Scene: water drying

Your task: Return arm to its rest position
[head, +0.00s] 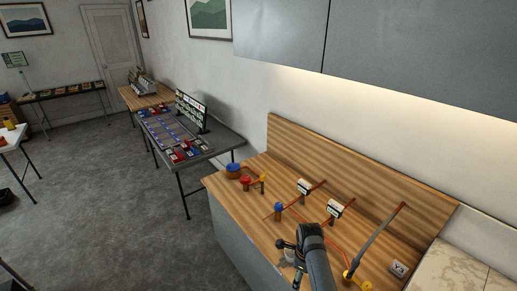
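One of my arms, dark grey, comes in from the bottom edge right of centre; I take it as my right arm. Its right gripper (291,256) is over the front edge of the wooden counter (240,205). It is small and dark here, and I cannot tell if its fingers are open or shut. I see nothing held in it. My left gripper is not in view.
A dark table (222,141) stands behind left. Open grey floor (110,180) lies left.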

